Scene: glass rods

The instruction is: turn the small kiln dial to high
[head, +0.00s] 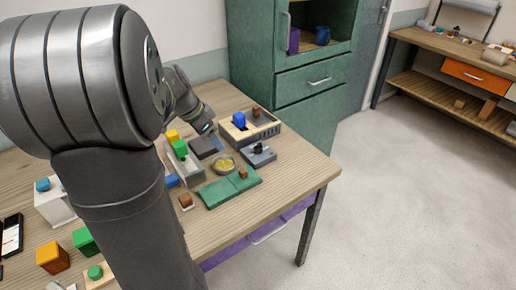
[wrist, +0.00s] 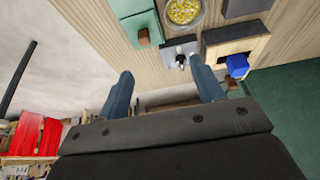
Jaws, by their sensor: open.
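A small grey plate with a dark upright knob, apparently the kiln dial (head: 259,149), sits on the table right of the bowl in the head view. In the wrist view the dial (wrist: 181,60) shows beyond the fingertips, near the right finger. Its setting and any markings are too small to read. My gripper (wrist: 160,66) is open, with its two blue-grey fingers apart and nothing held. In the head view my arm reaches over the far part of the table, and the fingers are hard to make out there.
A wooden box (head: 268,132) with a blue block (head: 239,119) stands behind the dial. A bowl of yellow bits (head: 223,164), a green mat (head: 222,192) with a brown block, and a dark plate (head: 204,147) lie close by. A green cabinet (head: 253,45) stands behind the table.

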